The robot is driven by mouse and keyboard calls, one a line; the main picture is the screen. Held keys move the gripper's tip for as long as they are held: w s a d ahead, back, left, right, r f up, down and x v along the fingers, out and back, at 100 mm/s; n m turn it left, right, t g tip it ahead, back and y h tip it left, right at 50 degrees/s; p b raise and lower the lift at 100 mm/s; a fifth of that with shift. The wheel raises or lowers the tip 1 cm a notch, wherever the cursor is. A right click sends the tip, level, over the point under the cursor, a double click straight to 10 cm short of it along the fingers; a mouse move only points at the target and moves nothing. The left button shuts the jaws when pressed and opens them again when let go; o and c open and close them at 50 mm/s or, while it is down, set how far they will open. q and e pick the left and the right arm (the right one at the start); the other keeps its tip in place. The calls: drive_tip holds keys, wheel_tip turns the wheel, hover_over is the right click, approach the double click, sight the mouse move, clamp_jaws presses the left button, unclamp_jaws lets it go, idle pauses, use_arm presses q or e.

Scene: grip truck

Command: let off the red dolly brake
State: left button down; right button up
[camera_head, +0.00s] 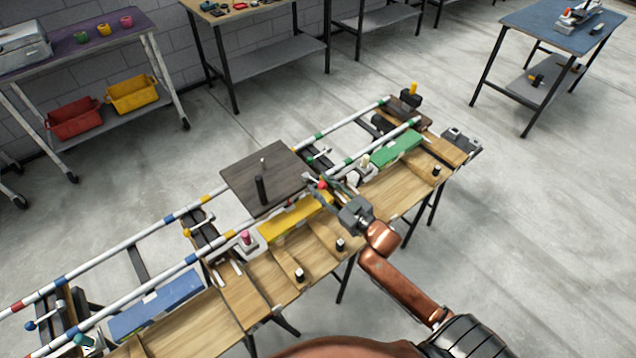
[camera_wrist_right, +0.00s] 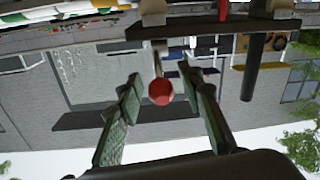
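The red brake knob (camera_head: 322,184) is a small ball at the front right of the dark dolly platform (camera_head: 262,170), which rests on the striped rails. In the right wrist view the red knob (camera_wrist_right: 160,92) sits on a thin pale rod between my two green-padded fingers. My right gripper (camera_head: 328,188) is at the knob; it also shows in the wrist view (camera_wrist_right: 162,82), open, with a gap on each side of the knob. The fingers partly hide the lever in the head view. My left gripper is not in view.
A black post (camera_head: 261,190) stands on the platform. A yellow block (camera_head: 296,218), a green block (camera_head: 398,149) and a blue block (camera_head: 157,304) lie along the wooden bench. A pink-topped peg (camera_head: 245,237) stands left of the yellow block. Other tables stand behind, with open floor between.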

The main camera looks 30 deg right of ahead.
drive_tip(key=shift+w+a, duration=0.15)
drive_tip(key=shift+w, duration=0.65)
drive_tip(key=shift+c, duration=0.4)
clamp_jaws()
